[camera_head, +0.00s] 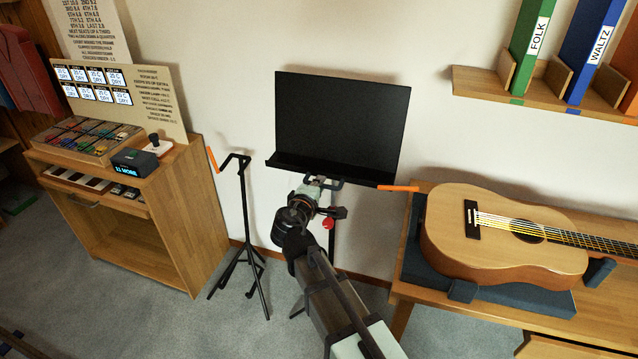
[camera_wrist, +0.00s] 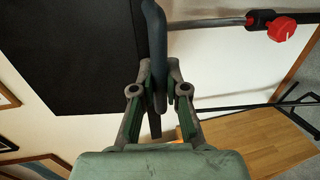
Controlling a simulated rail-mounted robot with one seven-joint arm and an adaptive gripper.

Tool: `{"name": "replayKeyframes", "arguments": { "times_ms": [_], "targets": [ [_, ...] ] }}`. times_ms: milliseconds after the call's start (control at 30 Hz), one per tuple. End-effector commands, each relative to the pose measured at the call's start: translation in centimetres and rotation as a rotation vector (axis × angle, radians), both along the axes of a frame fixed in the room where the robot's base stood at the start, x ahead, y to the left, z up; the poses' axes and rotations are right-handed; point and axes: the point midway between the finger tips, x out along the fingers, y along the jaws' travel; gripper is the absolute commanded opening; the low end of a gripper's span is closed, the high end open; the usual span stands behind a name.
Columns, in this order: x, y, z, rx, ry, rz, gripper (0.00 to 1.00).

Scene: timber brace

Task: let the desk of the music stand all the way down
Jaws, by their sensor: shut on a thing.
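The black desk (camera_head: 342,122) of the music stand is raised and leans back slightly near the wall, with a ledge along its lower edge. It fills the upper left of the wrist view as a dark panel (camera_wrist: 80,50). My gripper (camera_wrist: 157,95) is shut on a dark curved handle (camera_wrist: 155,45) just below the desk. In the head view my gripper (camera_head: 314,187) is under the ledge and partly hides the handle. A red knob (camera_head: 328,223) is on the stand's pole below the desk; it also shows in the wrist view (camera_wrist: 282,28).
A guitar (camera_head: 500,235) lies on a wooden bench to the right. A wooden cabinet (camera_head: 190,215) is at the left. A shelf (camera_head: 545,97) with folders hangs upper right.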

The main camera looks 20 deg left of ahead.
Motion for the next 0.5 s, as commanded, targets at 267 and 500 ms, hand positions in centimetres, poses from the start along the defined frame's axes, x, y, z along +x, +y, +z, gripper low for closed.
{"name": "replayKeyframes", "arguments": {
  "times_ms": [267,500],
  "targets": [
    [0.0,0.0,-5.8,0.001,0.002,-0.001,0.0],
    [0.0,0.0,-9.7,-0.001,0.001,-0.001,0.0]
  ]
}}
